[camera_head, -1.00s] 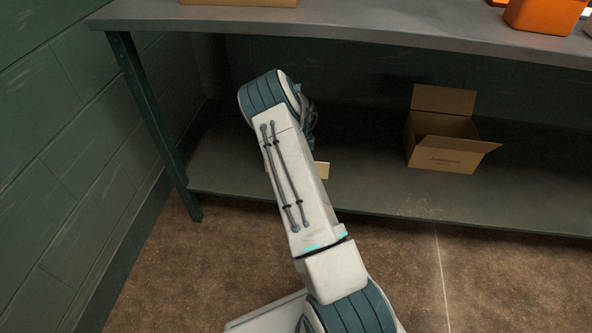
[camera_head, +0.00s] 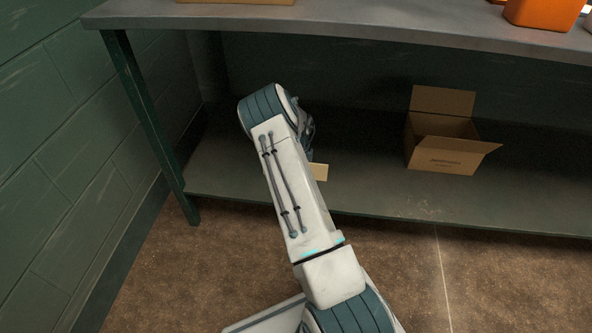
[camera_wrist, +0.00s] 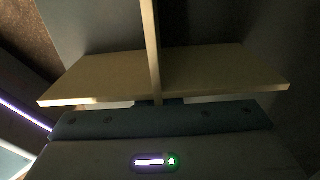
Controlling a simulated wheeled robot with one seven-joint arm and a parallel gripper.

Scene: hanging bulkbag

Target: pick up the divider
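The divider is a tan, cross-shaped piece of thin panels (camera_wrist: 215,72) that fills the middle of the wrist view. One panel runs across and another runs away from me through its middle. A small tan corner (camera_head: 320,172), seemingly of the divider, shows beside my arm in the head view, at the lower shelf. My gripper (camera_wrist: 158,103) is right up against the near side of the divider in the wrist view. Its fingers are mostly hidden by the divider, so I cannot tell whether they are shut on it. In the head view my arm hides the gripper.
An open cardboard box (camera_head: 442,157) stands on the lower shelf (camera_head: 400,205) to the right. The tabletop (camera_head: 350,22) overhangs the shelf, and a table leg (camera_head: 148,125) stands to the left, near the green wall (camera_head: 60,150). The shelf between arm and box is clear.

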